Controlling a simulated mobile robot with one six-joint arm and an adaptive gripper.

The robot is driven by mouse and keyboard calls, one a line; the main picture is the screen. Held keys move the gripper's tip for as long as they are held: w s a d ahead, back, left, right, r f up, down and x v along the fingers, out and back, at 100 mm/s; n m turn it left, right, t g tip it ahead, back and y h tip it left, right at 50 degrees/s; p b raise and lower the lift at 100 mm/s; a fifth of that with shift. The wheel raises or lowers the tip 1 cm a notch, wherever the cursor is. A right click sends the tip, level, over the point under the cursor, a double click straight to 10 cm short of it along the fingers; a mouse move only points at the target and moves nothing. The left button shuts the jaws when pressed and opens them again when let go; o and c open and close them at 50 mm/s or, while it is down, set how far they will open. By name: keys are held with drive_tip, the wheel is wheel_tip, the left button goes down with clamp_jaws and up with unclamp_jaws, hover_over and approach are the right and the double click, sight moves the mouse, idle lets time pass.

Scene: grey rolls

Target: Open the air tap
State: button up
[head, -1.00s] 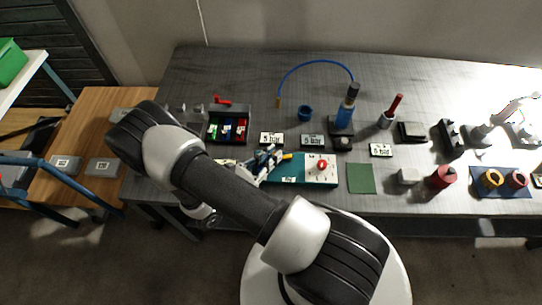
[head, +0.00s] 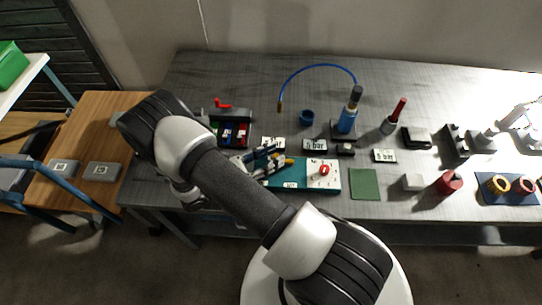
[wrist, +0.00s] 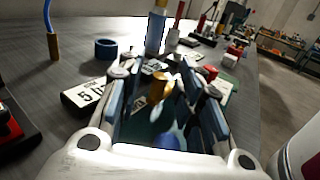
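A teal board (head: 287,175) with a white panel (head: 318,180) lies near the table's front edge. A red knob (head: 324,170) sits on the panel; it also shows in the wrist view (wrist: 211,73), beyond the right finger. A yellow-brass piece (head: 288,161) stands at the board's left part. I cannot tell for sure which one is the air tap. My gripper (head: 272,157) is low over the board's left end. In the wrist view its fingers (wrist: 165,75) are apart, with the brass piece (wrist: 158,88) showing between them. Contact cannot be made out.
A blue hose (head: 318,66) with a brass end arches behind, near a blue cup (head: 306,117) and a blue cylinder (head: 347,119). A "5 bar" card (head: 314,145) lies behind the board. A dark tray of coloured parts (head: 231,134) is at left. A green mat (head: 364,184) is right.

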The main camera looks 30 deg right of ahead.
drive_tip(key=a, duration=1.2)
drive_tip(key=shift+w, duration=0.15)
drive_tip(key=shift+r, duration=0.1)
drive_tip(key=s+d+r+m+g+y, duration=0.2)
drive_tip(key=r+m+y, duration=0.3)
drive_tip(key=r, duration=0.3)
drive_tip(key=s+d+r+m+g+y, duration=0.1)
drive_tip(key=s+r+m+g+y, duration=0.25)
drive_tip(key=r, duration=0.55)
drive_tip(key=s+a+r+m+t+y, duration=0.1)
drive_tip(key=s+r+m+t+y, duration=0.8)
drive_tip(key=r+t, duration=0.1)
drive_tip(key=shift+s+r+t, duration=0.3)
drive_tip(key=shift+r+t, duration=0.05)
drive_tip(key=shift+r, duration=0.05)
